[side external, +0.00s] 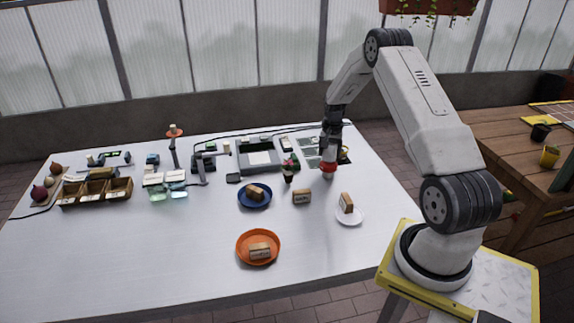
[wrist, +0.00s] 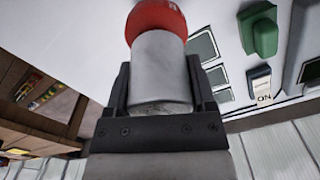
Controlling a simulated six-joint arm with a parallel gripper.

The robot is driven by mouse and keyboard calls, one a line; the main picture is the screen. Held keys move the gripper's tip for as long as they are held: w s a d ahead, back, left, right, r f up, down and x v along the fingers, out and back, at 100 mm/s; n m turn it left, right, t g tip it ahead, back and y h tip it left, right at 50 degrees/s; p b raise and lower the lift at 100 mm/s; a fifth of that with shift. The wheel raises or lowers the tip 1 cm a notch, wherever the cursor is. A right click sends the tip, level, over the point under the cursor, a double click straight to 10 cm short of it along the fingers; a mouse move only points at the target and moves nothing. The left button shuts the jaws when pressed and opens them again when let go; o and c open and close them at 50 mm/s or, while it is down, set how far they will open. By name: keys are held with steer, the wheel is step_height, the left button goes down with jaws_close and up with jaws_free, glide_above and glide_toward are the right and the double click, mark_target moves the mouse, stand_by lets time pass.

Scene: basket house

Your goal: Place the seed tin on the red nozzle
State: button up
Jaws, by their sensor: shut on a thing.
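My gripper (side external: 329,152) points down over the far right part of the white table. In the wrist view my gripper (wrist: 159,75) is shut on a plain grey cylinder (wrist: 160,68), which looks like the seed tin. A red rounded thing with a white mark (wrist: 156,18), which may be the red nozzle, lies in line with the cylinder's far end. It also shows just below my gripper in the side view (side external: 328,169). I cannot tell whether the red thing is joined to the cylinder or stands on the table.
A white saucer (side external: 351,221), a blue plate (side external: 243,201) and an orange plate (side external: 241,250) hold small blocks. Another block (side external: 301,196) and a potted plant (side external: 288,175) stand left of my gripper. The front right table is clear.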

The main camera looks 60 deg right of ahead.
steer(key=shift+r, duration=0.35)
step_height(320, 180, up, 2)
steer(key=s+a+r, duration=0.8)
steer(key=s+r, duration=0.1)
steer(key=s, duration=0.2)
steer(key=shift+a+r, duration=0.35)
steer(key=shift+r, duration=0.05)
stand_by(0.4)
steer(key=shift+s+a+r+t+h, duration=0.15)
steer(key=shift+a+t+h, duration=0.1)
steer(key=shift+h, duration=0.35)
steer(key=shift+s+a+r+t+h, duration=0.15)
steer(key=shift+t+h, duration=0.1)
steer(key=shift+h, duration=0.35)
